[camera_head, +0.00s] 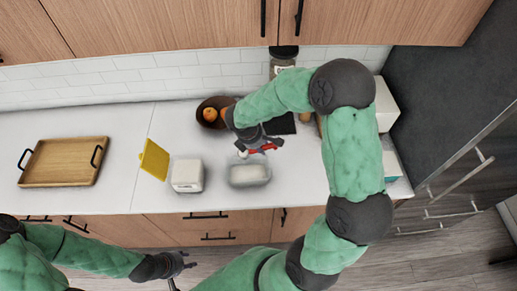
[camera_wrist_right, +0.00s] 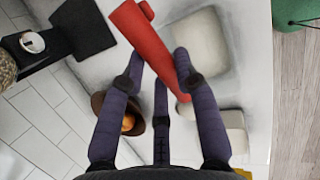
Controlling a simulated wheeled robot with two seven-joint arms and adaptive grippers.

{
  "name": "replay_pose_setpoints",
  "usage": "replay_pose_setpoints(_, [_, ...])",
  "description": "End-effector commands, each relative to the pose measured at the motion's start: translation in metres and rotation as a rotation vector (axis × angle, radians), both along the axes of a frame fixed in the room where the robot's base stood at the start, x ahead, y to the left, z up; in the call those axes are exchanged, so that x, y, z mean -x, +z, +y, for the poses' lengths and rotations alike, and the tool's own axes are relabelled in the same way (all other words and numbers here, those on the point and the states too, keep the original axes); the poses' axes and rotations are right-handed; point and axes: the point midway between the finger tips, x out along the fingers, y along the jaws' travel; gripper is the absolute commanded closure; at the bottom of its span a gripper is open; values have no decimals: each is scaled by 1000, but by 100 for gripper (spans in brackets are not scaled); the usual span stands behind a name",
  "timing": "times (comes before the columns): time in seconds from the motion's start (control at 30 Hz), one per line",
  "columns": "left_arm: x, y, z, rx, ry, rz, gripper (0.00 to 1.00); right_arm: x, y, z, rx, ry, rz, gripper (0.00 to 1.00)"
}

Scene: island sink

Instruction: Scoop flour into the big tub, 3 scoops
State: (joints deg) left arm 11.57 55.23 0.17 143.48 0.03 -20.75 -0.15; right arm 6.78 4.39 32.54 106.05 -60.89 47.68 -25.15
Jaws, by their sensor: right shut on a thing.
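My right gripper (camera_head: 262,146) is shut on a red tool, probably the scoop (camera_head: 265,149), above the counter just behind the right white tub (camera_head: 250,173). That tub also shows in the wrist view (camera_wrist_right: 207,45), pale inside. A second white tub (camera_head: 187,176) stands to its left. I cannot tell which tub holds flour. My left gripper (camera_head: 182,262) hangs low in front of the counter, its jaw state unclear.
A brown bowl with oranges (camera_head: 204,120) stands behind the tubs. A dark mat (camera_head: 280,125) lies right of the bowl. A yellow board (camera_head: 154,159) and a wooden tray (camera_head: 63,162) are on the left. Clear counter lies between tray and back wall.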

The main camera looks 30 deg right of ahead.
Motion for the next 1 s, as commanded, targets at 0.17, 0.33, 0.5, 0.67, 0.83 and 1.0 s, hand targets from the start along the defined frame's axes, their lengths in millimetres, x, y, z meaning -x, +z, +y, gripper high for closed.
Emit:
replay_pose_setpoints(0.17, [-1, -1, 0, -1, 2, -2, 60, -2, -1, -1, 10, 3, 4, 100])
replay_pose_setpoints(0.33, [-1, -8, 1, -1, 2, -2, 60, -6, -7, 6, 100, 9, 50, 100])
replay_pose_setpoints(0.5, [-1, -14, 0, 0, 2, -2, 60, -10, -11, 15, 245, 8, 122, 100])
replay_pose_setpoints(0.67, [-1, -18, 0, 0, 2, -2, 60, -15, -8, 25, 381, 6, 191, 100])
replay_pose_setpoints(0.83, [-1, -23, 0, 0, 2, -2, 60, -20, -6, 35, 523, 6, 260, 100])
replay_pose_setpoints(1.0, [-1, -29, 0, 0, 2, -2, 60, -25, -5, 45, 660, 3, 330, 100])
